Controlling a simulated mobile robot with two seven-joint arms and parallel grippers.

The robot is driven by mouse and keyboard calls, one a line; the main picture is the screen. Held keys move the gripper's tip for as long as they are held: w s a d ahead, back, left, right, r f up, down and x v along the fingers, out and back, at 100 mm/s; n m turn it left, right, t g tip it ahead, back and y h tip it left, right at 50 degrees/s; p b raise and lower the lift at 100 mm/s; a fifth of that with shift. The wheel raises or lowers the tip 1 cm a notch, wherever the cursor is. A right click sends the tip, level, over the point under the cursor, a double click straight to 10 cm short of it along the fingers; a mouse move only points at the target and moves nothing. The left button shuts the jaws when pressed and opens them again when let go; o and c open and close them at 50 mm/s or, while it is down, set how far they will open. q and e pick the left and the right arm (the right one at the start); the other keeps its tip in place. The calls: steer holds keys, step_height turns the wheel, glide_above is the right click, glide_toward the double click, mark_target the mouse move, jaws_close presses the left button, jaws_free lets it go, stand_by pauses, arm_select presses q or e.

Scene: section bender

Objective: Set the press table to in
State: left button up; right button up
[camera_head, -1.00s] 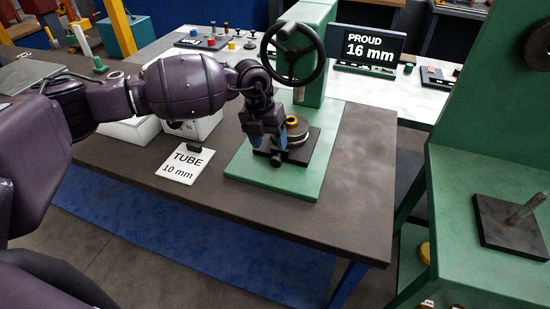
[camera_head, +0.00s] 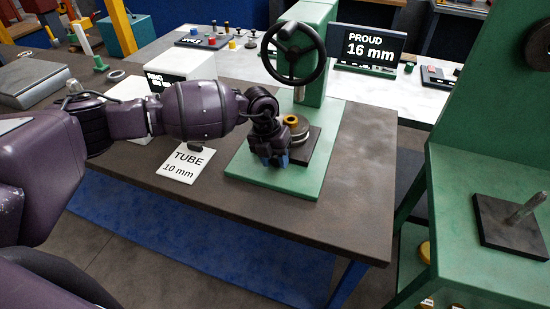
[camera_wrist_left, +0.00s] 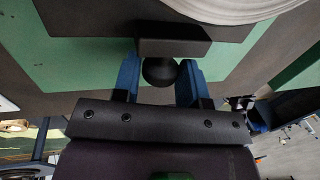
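The press table, a black plate (camera_head: 303,146), sits on the green base (camera_head: 305,182) of the hand press. A round metal piece with a yellow top (camera_head: 291,121) stands on it. My left gripper (camera_head: 275,159) is low at the plate's front edge. In the left wrist view its blue fingers (camera_wrist_left: 158,82) stand on either side of a round black knob (camera_wrist_left: 160,71) fixed to a black bar (camera_wrist_left: 173,42). They look open, with the knob between them and hardly any gap. In the head view the gripper hides the knob. My right gripper is in neither view.
A handwheel (camera_head: 294,53) stands above the table. The dark bench top (camera_head: 356,185) is clear in front.

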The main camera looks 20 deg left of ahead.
arm_select(q)
jaws_close()
steer(key=w+b, duration=0.2)
steer(key=w, duration=0.1)
steer(key=shift+w+f, duration=0.15)
steer(key=shift+w, duration=0.6)
steer(key=shift+r, duration=0.2)
steer(key=shift+s, duration=0.1)
steer(key=shift+o, duration=1)
jaws_free()
steer(key=shift+o, duration=1.3)
